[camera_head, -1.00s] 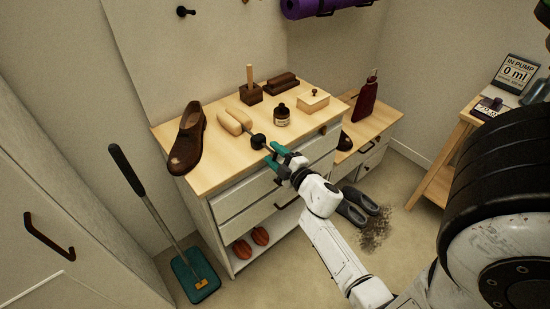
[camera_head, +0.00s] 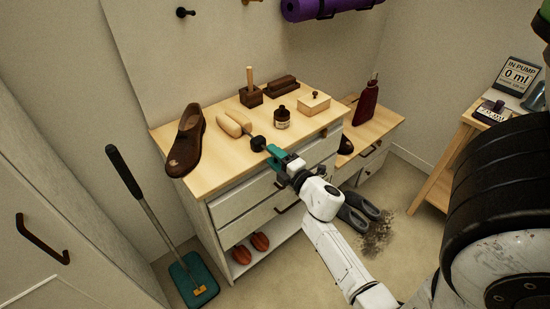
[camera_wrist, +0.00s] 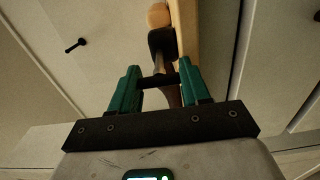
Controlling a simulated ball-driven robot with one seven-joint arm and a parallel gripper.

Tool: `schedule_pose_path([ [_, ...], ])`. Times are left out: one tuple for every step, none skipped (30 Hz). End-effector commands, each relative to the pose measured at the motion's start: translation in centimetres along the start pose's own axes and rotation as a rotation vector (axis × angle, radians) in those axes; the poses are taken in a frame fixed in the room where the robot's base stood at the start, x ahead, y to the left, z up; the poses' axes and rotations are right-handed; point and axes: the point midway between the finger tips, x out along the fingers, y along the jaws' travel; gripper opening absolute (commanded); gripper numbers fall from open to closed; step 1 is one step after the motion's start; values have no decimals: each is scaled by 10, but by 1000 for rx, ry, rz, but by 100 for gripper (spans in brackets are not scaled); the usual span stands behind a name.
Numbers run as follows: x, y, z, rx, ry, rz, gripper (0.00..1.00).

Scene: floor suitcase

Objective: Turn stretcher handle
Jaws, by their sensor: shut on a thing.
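The shoe stretcher (camera_head: 235,123) lies on the dresser top. It has pale wooden parts and a dark round collar (camera_head: 257,143) towards the front edge. In the wrist view, its wooden end (camera_wrist: 159,16) and dark collar (camera_wrist: 162,40) are at the top. My gripper (camera_head: 273,153), with green fingers, is at the dresser's front edge. In the wrist view, my gripper (camera_wrist: 162,82) is shut on the stretcher's dark crosswise handle (camera_wrist: 158,81). The handle is hidden by the fingers in the head view. A brown shoe (camera_head: 186,146) stands on the left of the dresser.
The dresser top (camera_head: 219,168) also holds a dark bottle (camera_head: 282,118), a small wooden box (camera_head: 313,103) and dark brushes (camera_head: 281,85). A red bottle (camera_head: 366,104) stands on the lower cabinet. Dark shoes (camera_head: 360,210) lie on the floor.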

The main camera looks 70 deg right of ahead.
Motion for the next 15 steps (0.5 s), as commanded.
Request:
schedule_pose_path([
  [0, -1, 0, 0, 1, -3, 16],
  [0, -1, 0, 0, 0, -3, 16],
  [0, -1, 0, 0, 0, -3, 16],
  [0, -1, 0, 0, 0, -3, 16],
  [0, -2, 0, 1, 0, -3, 16],
  [0, -2, 0, 1, 0, -3, 16],
  [0, -2, 0, 1, 0, -3, 49],
  [0, -1, 0, 1, 0, -3, 52],
  [0, -1, 0, 1, 0, -2, 56],
  [0, -1, 0, 1, 0, -2, 59],
  [0, -1, 0, 1, 0, -2, 62],
  [0, -1, 0, 1, 0, -2, 66],
  [0, -1, 0, 1, 0, -2, 68],
  [0, -1, 0, 1, 0, -1, 71],
  [0, -1, 0, 1, 0, -1, 72],
])
